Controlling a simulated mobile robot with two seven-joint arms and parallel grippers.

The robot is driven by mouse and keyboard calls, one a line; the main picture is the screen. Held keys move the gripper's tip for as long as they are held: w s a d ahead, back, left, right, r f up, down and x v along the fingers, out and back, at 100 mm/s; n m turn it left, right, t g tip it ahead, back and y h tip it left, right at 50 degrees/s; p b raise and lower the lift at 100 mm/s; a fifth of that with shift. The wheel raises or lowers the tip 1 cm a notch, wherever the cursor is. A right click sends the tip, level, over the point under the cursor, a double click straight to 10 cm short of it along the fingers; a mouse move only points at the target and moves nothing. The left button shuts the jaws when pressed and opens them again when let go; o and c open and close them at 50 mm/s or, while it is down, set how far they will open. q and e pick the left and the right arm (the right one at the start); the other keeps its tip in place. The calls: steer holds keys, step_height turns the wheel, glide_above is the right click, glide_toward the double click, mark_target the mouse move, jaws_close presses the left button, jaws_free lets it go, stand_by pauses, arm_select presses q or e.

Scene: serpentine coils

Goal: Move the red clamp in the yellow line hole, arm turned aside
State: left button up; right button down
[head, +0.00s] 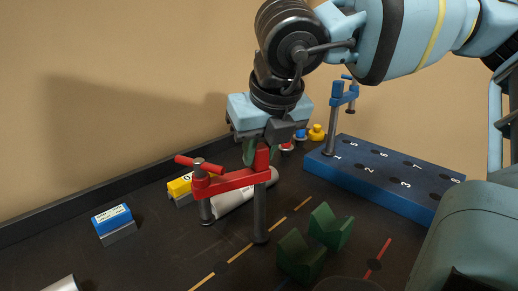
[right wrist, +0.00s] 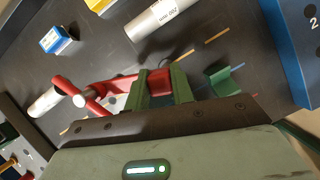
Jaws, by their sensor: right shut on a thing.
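My right gripper (head: 262,148) is shut on the red clamp (head: 232,181) at the top of its post. The red clamp's arm points left in the head view, with the screw spindle and red handle at its end. Its grey post hangs upright, its lower end by the yellow dashed line (head: 240,252); I cannot tell whether it is in a hole. A dark hole (head: 221,268) lies on that line, nearer the camera. In the right wrist view the green fingers (right wrist: 160,82) grip the red clamp (right wrist: 104,88). My left gripper is not in view.
Two green V-blocks (head: 300,256) stand right of the post. A silver cylinder (head: 236,197) and a yellow block (head: 180,187) lie behind the clamp. A blue block (head: 113,220) sits left. A blue clamp (head: 337,105) stands in the numbered blue rack (head: 390,182). A red line (head: 384,248) is at right.

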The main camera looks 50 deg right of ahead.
steer(key=shift+f, duration=0.15)
steer(key=c, duration=1.3)
jaws_free()
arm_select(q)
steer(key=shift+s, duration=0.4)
arm_select(e)
steer(key=shift+o, duration=0.9)
steer(key=v, duration=0.3)
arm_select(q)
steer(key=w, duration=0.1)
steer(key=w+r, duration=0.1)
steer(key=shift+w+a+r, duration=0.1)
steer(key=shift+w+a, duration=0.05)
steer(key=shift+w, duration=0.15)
arm_select(e)
steer(key=v, duration=0.5)
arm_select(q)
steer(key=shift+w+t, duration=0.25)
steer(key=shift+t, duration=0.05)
arm_select(e)
steer(key=shift+w, duration=0.1)
